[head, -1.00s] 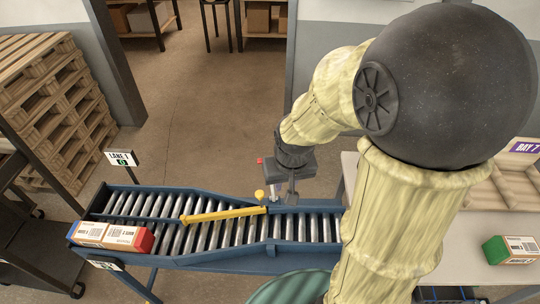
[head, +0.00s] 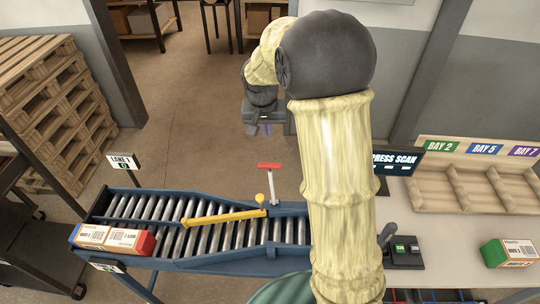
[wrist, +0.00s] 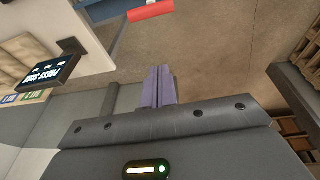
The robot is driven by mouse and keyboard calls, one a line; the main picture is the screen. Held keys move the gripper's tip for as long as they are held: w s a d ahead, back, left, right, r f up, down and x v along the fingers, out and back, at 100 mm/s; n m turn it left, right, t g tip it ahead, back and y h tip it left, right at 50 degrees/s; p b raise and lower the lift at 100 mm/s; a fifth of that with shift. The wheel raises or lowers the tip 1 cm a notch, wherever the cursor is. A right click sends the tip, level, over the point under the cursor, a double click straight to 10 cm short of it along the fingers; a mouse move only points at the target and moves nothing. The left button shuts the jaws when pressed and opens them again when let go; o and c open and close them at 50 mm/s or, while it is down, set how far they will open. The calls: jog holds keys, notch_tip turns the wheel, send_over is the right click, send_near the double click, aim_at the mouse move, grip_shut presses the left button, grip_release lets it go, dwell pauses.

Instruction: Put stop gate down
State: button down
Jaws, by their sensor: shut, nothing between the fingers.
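What looks like the stop gate is a pale upright post with a red crossbar handle (head: 269,166) at the far edge of the roller conveyor (head: 150,207). It stands upright. The red handle also shows at the top of the wrist view (wrist: 151,10). My gripper (head: 264,130) is beyond and above the handle, apart from it. In the wrist view its two fingers (wrist: 160,84) are together with nothing between them. A yellow bar (head: 223,215) with a yellow knob (head: 259,197) lies slantwise across the rollers.
A green-ended box (head: 509,252) lies on the right table near a lever and button box (head: 402,252). A dark screen (head: 396,163) stands behind. Pallets (head: 55,110) are stacked at left; open floor lies beyond the conveyor.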

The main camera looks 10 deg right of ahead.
jog(key=shift+s+f+p, duration=0.35)
jog(key=shift+f+p, duration=0.65)
jog(key=shift+f, duration=0.55)
jog(key=shift+s+f+p, duration=0.3)
jog(key=shift+f+p, duration=0.65)
jog(key=shift+f, duration=0.55)
jog(key=shift+s+f+p, duration=0.35)
jog(key=shift+f+p, duration=0.65)
jog(key=shift+f, duration=0.55)
jog(key=shift+w+d+f, duration=0.1)
jog(key=shift+w, duration=0.1)
